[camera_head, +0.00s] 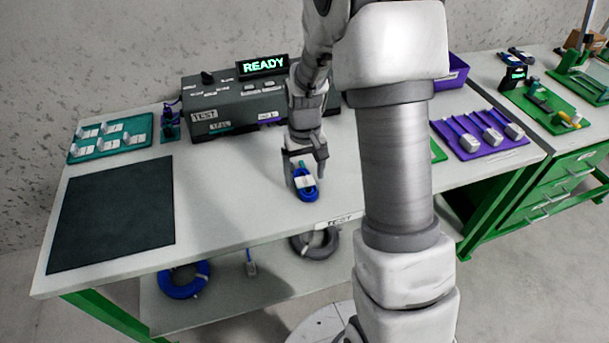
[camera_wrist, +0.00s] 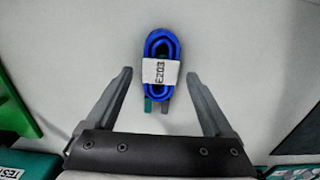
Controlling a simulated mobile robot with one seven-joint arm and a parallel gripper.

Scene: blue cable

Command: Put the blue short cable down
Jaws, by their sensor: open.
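The blue short cable (camera_head: 306,185) is a small coiled bundle with a white label band, lying on the light table top (camera_head: 232,208) near its front edge. In the wrist view the blue cable (camera_wrist: 161,48) shows between and a little beyond the fingertips, its label reading "E203" or similar, with a green and a grey end sticking out. My gripper (camera_head: 306,172) is over the cable, with its fingers pointing down. In the wrist view my gripper (camera_wrist: 160,74) is open, with clear gaps between the cable and both fingers.
A grey test box (camera_head: 235,108) with a "READY" display (camera_head: 263,66) stands behind my gripper. A dark mat (camera_head: 112,215) and a teal tray (camera_head: 110,138) lie at the left. A purple tray (camera_head: 480,136) lies at the right. Coiled cables (camera_head: 184,280) are on the lower shelf.

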